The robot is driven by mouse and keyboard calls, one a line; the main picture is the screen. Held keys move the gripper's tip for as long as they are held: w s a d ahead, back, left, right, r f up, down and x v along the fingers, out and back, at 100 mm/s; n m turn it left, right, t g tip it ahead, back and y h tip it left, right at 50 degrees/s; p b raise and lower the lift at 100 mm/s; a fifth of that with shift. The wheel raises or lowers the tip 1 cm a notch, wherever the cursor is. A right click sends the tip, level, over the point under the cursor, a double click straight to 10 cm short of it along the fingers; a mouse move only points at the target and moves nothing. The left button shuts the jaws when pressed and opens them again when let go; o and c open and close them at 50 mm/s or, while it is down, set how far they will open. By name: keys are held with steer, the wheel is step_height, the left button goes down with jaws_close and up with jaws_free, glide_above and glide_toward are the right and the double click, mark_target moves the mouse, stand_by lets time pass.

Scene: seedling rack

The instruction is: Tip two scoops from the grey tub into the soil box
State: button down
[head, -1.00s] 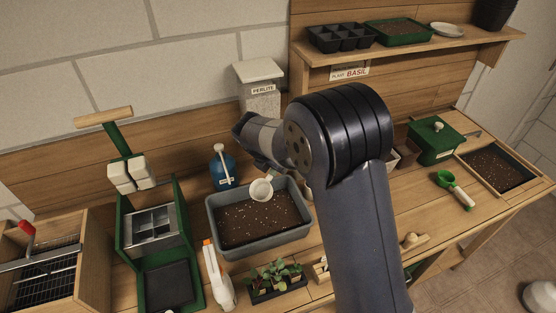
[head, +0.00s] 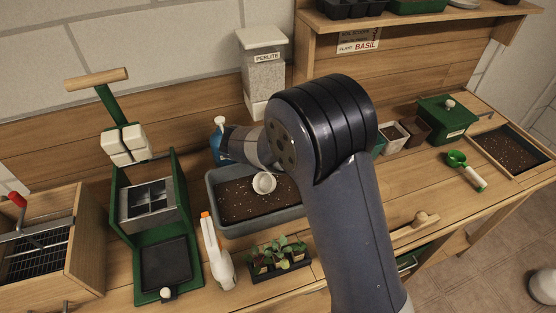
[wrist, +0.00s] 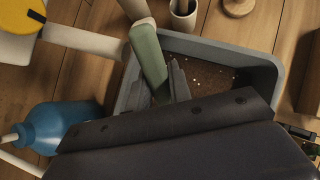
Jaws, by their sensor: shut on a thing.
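The grey tub (head: 222,229) stands on the bench, holding dark soil with white specks. A white scoop cup (head: 263,183) is over the tub's soil near its back; I cannot tell whether it touches the soil or holds any. My gripper (wrist: 172,84) is shut on what looks like the scoop's grey-green handle (wrist: 148,58); in the head view my own arm hides the fingers. The tub also shows in the wrist view (wrist: 232,52), beside the fingers. The soil box (head: 487,165), wooden with dark soil, is at the far right of the bench.
A blue bottle (head: 216,148) stands close behind the tub's left, partly hidden. The perlite container (head: 263,75) stands behind it. A seedling tray (head: 280,262) and white sprayer (head: 217,255) are in front.

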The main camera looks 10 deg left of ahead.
steer(key=shift+s+a+f+b, duration=0.15)
steer(key=shift+s+f+b, duration=0.05)
steer(key=shift+f+b, duration=0.5)
steer(key=shift+s+a+f+b, duration=0.15)
steer(key=shift+s+f+b, duration=0.1)
steer(key=shift+f+b, duration=0.5)
steer(key=shift+s+a+f+b, duration=0.2)
steer(key=shift+f+b, duration=0.35)
steer(key=shift+b, duration=0.25)
steer(key=shift+s+r+p, duration=0.1)
steer(key=shift+r+p, duration=0.1)
steer(key=shift+p, duration=0.15)
steer(key=shift+s+a+p, duration=0.15)
steer(key=shift+s+p, duration=0.1)
steer(key=shift+p, duration=0.3)
steer(key=shift+s+a+f+g+y+p, duration=0.15)
steer(key=shift+s+a+g+y+p, duration=0.2)
steer(key=shift+p, duration=0.45)
steer(key=p, duration=0.1)
steer(key=g+p, duration=0.1)
steer(key=p, duration=0.1)
steer(key=shift+w+d+f, duration=0.15)
steer(key=shift+d+f, duration=0.05)
steer(key=shift+d, duration=0.05)
steer(key=g+y+p, duration=0.1)
steer(key=p, duration=0.2)
steer(key=shift+w+f, duration=0.15)
steer(key=shift+f, duration=0.05)
